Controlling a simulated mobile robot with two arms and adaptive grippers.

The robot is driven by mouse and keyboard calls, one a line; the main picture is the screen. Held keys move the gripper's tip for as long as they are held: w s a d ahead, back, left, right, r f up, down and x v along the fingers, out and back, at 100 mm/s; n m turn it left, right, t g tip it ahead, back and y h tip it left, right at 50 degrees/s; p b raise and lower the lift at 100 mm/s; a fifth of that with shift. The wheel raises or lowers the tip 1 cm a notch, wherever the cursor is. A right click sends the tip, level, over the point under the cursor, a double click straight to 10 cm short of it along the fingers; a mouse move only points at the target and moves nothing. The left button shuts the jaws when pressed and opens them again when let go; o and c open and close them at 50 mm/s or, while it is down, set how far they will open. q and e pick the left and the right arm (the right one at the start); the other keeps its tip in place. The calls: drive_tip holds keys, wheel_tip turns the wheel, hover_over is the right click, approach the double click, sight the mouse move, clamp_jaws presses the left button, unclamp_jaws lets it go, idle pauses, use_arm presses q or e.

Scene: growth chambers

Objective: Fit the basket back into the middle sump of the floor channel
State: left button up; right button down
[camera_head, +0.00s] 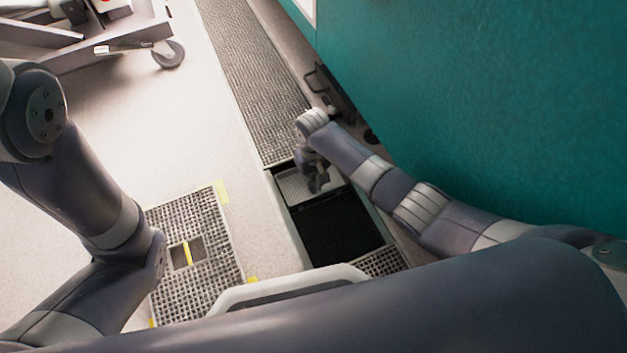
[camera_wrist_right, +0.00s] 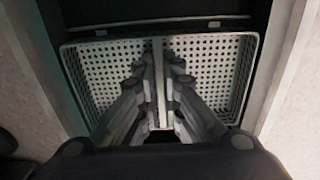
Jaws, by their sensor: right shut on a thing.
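The basket (camera_head: 292,187) is a light grey perforated tray at the far end of the open stretch of the floor channel. In the right wrist view the basket (camera_wrist_right: 215,62) lies between the channel's side walls, with a thin rim and an upright bar across its middle. My right gripper (camera_wrist_right: 158,75) is shut on that bar, one finger on each side. In the head view my right gripper (camera_head: 318,182) hangs over the basket and hides part of it. The dark opening (camera_head: 340,230) of the channel lies nearer to me. I cannot tell how deep the basket sits. My left gripper is out of view.
Channel grating (camera_head: 250,75) covers the far stretch, and more grating (camera_head: 385,262) lies at the near end. A loose grate (camera_head: 195,225) with yellow marks lies on the floor to the left. A teal cabinet (camera_head: 450,100) stands close on the right. A wheeled cart (camera_head: 110,50) stands at upper left.

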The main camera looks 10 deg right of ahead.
drive_tip(key=c, duration=1.7)
unclamp_jaws()
